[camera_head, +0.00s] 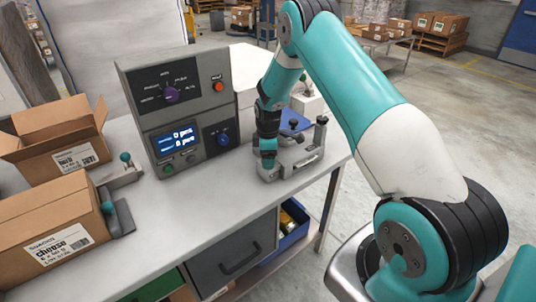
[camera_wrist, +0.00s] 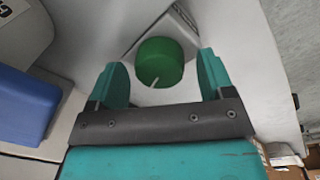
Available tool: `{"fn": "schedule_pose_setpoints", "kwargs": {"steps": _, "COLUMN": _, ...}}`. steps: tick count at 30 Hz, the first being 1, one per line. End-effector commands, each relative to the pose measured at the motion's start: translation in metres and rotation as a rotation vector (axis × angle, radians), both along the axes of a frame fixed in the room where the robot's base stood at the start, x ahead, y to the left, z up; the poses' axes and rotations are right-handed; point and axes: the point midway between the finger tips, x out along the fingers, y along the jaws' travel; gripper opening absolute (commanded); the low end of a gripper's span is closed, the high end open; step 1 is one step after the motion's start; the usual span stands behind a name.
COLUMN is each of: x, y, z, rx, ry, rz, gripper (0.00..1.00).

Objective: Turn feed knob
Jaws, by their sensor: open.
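In the wrist view a round green knob (camera_wrist: 160,60) with a short white pointer mark sits on a pale block. My gripper (camera_wrist: 160,72) is open, with one teal finger on each side of the knob. Gaps show between the fingers and the knob, so it is not gripped. In the head view my arm comes down over the right part of the bench, and the fingertips cannot be made out. A grey control box there carries a purple selector knob (camera_head: 171,95) and a blue knob (camera_head: 223,138). I cannot read a label naming the feed knob.
The grey control box (camera_head: 135,88) has a lit display and a red button (camera_head: 218,87). A metal fixture (camera_head: 305,160) is close beside my wrist.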

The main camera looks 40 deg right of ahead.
Motion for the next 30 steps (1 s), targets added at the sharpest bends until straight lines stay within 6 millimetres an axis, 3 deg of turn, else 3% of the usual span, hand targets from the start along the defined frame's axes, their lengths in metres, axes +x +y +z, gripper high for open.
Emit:
{"fn": "schedule_pose_setpoints", "kwargs": {"steps": 4, "x": 0.0001, "y": 0.0000, "z": 0.0002, "rx": 0.000, "ry": 0.000, "rz": 0.000, "gripper": 0.72}}
{"fn": "schedule_pose_setpoints", "kwargs": {"steps": 10, "x": 0.0000, "y": 0.0001, "z": 0.0004, "rx": 0.000, "ry": 0.000, "rz": 0.000, "gripper": 0.26}}
{"fn": "schedule_pose_setpoints", "kwargs": {"steps": 20, "x": 0.0004, "y": 0.0001, "z": 0.0000, "rx": -0.001, "ry": -0.001, "rz": -0.032, "gripper": 0.25}}
{"fn": "schedule_pose_setpoints", "kwargs": {"steps": 30, "x": 0.0011, "y": 0.0002, "z": -0.0017, "rx": -0.001, "ry": -0.002, "rz": -0.241, "gripper": 0.25}}
